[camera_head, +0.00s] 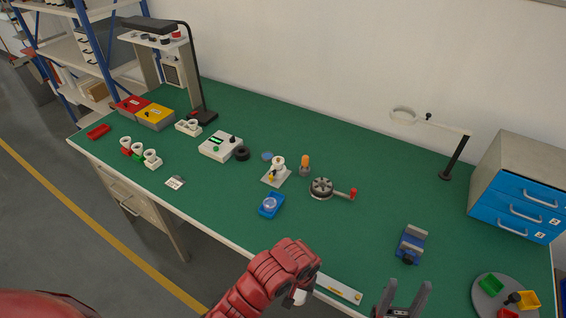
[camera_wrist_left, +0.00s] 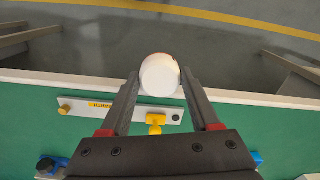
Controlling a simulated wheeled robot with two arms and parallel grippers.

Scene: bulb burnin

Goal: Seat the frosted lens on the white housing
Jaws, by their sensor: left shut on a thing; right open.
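My left gripper (camera_wrist_left: 160,85) is shut on a smooth, rounded white piece, seemingly the white housing (camera_wrist_left: 160,74). In the head view that white piece (camera_head: 300,297) shows just below my red wrist, which hides most of the gripper, above the table's front edge. A pale, translucent round piece, apparently the frosted lens (camera_head: 270,202), sits in a small blue holder (camera_head: 266,213) on the green table, beyond the wrist. My right gripper (camera_head: 403,297) is open and empty at the bottom, right of the white strip.
A white strip (camera_head: 338,289) with a yellow label lies at the front edge. A blue vise (camera_head: 410,246), a round dark fixture with a red-knobbed lever (camera_head: 322,188) and a white stand (camera_head: 277,172) stand around. The table's centre right is clear.

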